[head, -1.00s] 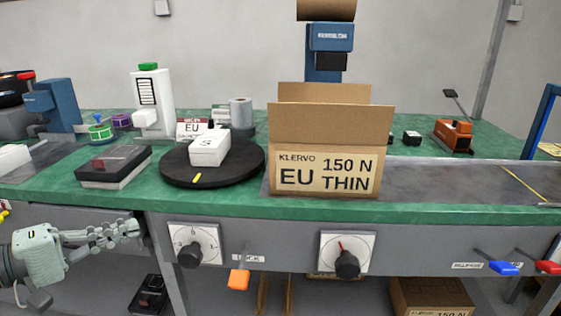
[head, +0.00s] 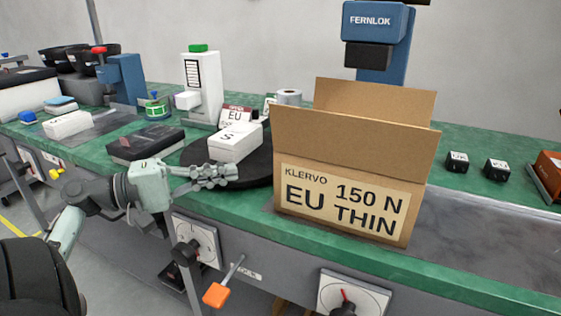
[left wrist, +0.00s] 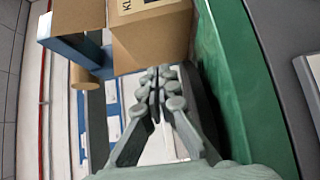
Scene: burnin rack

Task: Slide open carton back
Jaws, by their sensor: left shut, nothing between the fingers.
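The open carton (head: 352,170) stands upright on the bench, its top flaps raised and its label reading KLERVO EU 150 N THIN. Its side also shows in the left wrist view (left wrist: 150,45), beyond the fingertips. My left gripper (head: 232,172) is shut and empty, at the bench's front edge in front of the black turntable, left of the carton and apart from it. In the left wrist view the fingers (left wrist: 158,72) point at the carton's side. My right gripper is in neither view.
A white box marked S (head: 236,143) rests on the black round turntable (head: 250,168) just behind my left gripper. A dark flat case (head: 146,143) lies to the left. A blue FERNLOK machine (head: 377,25) stands behind the carton. The grey strip right of the carton (head: 490,235) is clear.

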